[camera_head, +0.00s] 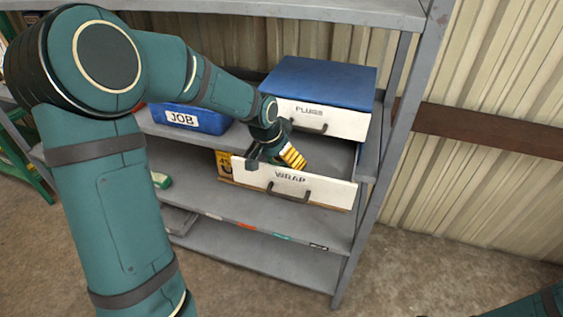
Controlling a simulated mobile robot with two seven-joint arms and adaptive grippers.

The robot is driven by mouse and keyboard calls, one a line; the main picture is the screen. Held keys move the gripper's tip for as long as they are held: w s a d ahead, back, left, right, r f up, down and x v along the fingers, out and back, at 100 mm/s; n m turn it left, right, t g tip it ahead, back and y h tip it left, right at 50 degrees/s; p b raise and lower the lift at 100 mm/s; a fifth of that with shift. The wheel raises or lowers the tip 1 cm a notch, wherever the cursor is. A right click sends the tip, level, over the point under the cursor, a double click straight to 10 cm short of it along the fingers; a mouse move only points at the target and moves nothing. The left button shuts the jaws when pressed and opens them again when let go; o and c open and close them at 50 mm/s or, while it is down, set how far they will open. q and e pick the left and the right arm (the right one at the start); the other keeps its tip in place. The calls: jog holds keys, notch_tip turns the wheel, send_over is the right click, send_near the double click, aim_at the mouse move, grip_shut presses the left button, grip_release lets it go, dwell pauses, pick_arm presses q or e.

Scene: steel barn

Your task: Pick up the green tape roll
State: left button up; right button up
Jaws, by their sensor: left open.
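No green tape roll can be made out clearly. The drawer labelled WRAP (318,192) is pulled open below the blue-topped PLUGS drawer unit. The gripper and the drawer front hide part of the drawer's inside. A small green and white object (161,180) lies on the shelf at left, partly hidden by my left arm; I cannot tell what it is. My right gripper is out of view.
The PLUGS drawer (318,118) is shut above the open one. A blue JOB bin (196,119) stands to its left on the grey shelf rack. A rack post (372,215) rises close on the right. A grey flat item (178,220) lies lower left.

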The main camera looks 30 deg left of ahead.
pick_arm(q)
jog(key=shift+f, duration=0.15)
jog(key=c, duration=1.2)
